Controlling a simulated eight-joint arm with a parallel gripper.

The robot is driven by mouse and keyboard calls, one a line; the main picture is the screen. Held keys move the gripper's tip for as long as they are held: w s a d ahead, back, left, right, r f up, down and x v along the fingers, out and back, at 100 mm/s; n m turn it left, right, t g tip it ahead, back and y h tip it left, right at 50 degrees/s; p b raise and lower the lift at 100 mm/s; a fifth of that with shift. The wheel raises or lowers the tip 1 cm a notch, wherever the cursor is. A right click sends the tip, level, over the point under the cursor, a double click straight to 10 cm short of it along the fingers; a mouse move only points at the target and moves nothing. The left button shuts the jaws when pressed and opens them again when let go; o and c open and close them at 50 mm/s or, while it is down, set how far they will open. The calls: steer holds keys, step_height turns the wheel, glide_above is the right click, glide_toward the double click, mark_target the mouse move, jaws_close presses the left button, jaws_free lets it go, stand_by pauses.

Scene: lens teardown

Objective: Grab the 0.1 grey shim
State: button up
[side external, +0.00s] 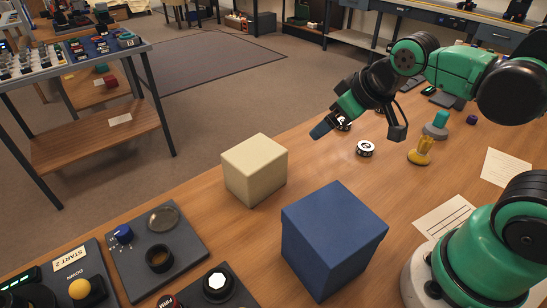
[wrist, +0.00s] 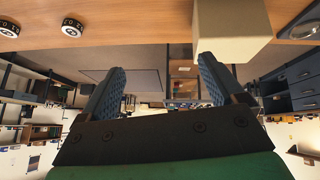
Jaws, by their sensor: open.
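Two small round pieces with black sides and pale marked tops stand on the wooden bench. The nearer one (side external: 365,148) is in the open, and the farther one (side external: 343,124) is partly behind my gripper (side external: 322,129). Two such pieces also show at the top left of the wrist view, one whole (wrist: 72,27) and one at the edge (wrist: 9,29). Their marks are too small to read, so I cannot tell which, if either, is the 0.1 grey shim. My gripper is open and empty above the bench, its fingers wide apart in the wrist view (wrist: 163,68).
A cream box (side external: 255,170) and a larger blue box (side external: 334,235) stand on the bench. A yellow tool (side external: 421,150) and a teal-topped piece (side external: 437,125) stand right of the round pieces. Bare wood lies between.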

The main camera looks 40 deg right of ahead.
steer(key=w+d+n+h, duration=0.4)
steer(key=w+d+n, duration=0.15)
steer(key=d, duration=0.25)
steer(key=n+g+h, duration=0.3)
steer(key=n+h, duration=0.3)
steer(key=n, duration=0.3)
glide_toward(382, 108)
steer(key=w, duration=0.1)
steer(key=w+a+r, duration=0.1)
steer(key=w, duration=0.1)
steer(key=w+r, duration=0.1)
steer(key=w, duration=0.1)
steer(key=shift+w+a+r, duration=0.1)
steer(key=shift+a, duration=0.2)
steer(key=d+f+n, duration=0.1)
steer(key=s+d+f+n+g+h, duration=0.1)
steer(key=d+f, duration=0.1)
steer(key=s+d+f+n+g+h, duration=0.1)
steer(key=d+n, duration=0.1)
steer(key=shift+d+f, duration=0.1)
steer(key=shift+f, duration=0.3)
steer(key=shift+s+d+f+h, duration=0.1)
steer(key=shift+d+f+h, duration=0.05)
steer(key=shift+d+h, duration=0.15)
steer(key=shift+x, duration=2.6)
steer(key=shift+a, duration=0.1)
jaws_close()
